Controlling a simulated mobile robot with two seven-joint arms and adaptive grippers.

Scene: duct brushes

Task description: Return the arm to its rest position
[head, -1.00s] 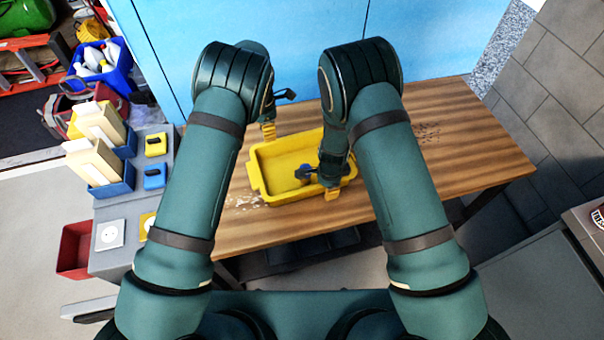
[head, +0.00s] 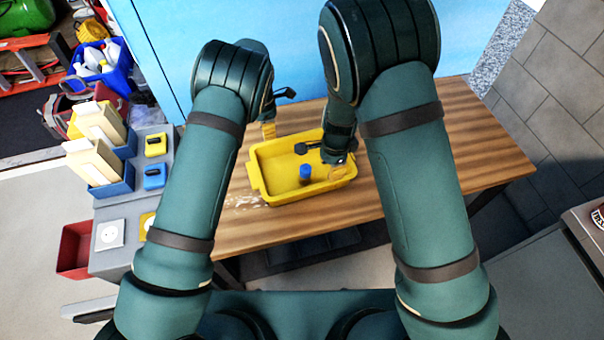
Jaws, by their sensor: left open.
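My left gripper (head: 274,112) hangs open behind the tray's far left edge, with a yellow fingertip low and a dark part to its right. It is partly behind my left forearm. My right gripper (head: 325,158) is over the right part of the yellow tray (head: 262,180). A yellow fingertip shows there, and a dark part reaches left; its jaw opening is unclear. A small blue piece (head: 305,172) stands in the tray, apart from my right gripper in the picture.
The tray sits on a wooden table (head: 460,150) by a blue wall (head: 300,45). At the left, a grey surface (head: 118,207) holds blue bins with cartons (head: 100,165), yellow and blue items and a white plate. A red bin (head: 75,250) is beside it. The table's right side is clear.

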